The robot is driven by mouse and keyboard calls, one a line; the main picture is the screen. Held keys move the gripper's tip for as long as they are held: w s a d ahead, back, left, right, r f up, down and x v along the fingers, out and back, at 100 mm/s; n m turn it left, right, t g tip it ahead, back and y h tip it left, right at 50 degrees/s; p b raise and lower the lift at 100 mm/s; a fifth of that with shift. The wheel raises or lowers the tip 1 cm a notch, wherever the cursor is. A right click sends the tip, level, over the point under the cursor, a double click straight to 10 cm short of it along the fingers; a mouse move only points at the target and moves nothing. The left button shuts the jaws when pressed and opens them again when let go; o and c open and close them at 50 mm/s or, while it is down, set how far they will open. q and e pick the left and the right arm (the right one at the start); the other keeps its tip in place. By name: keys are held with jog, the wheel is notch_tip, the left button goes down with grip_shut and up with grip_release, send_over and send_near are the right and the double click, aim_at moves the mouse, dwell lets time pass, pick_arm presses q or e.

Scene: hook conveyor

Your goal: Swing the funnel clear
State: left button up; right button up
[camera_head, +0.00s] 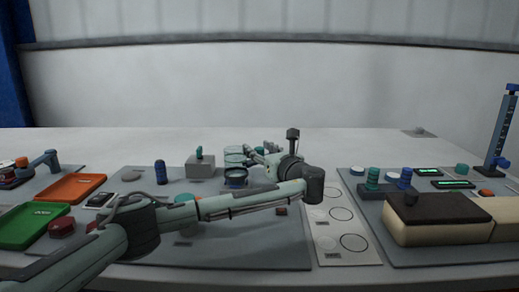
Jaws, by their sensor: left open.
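My left arm reaches in from the lower left, bends at a dark wrist joint and folds back. My left gripper (256,154) is open and points left, beside a pale green round container (234,155) near the middle of the grey mat. A dark, blue-rimmed round piece (236,177) sits just in front of that container; it may be the funnel, but it is too small to be sure. The gripper is just to its upper right; I cannot tell if they touch. My arm hides part of the mat. My right gripper is not in view.
An orange tray (70,188) and a green tray (35,225) lie at left. A brown-topped cream block (437,218) and a blue post (500,130) are at right.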

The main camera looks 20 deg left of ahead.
pick_arm(q)
grip_shut()
jog(key=shift+d, duration=0.1)
dwell(0.5)
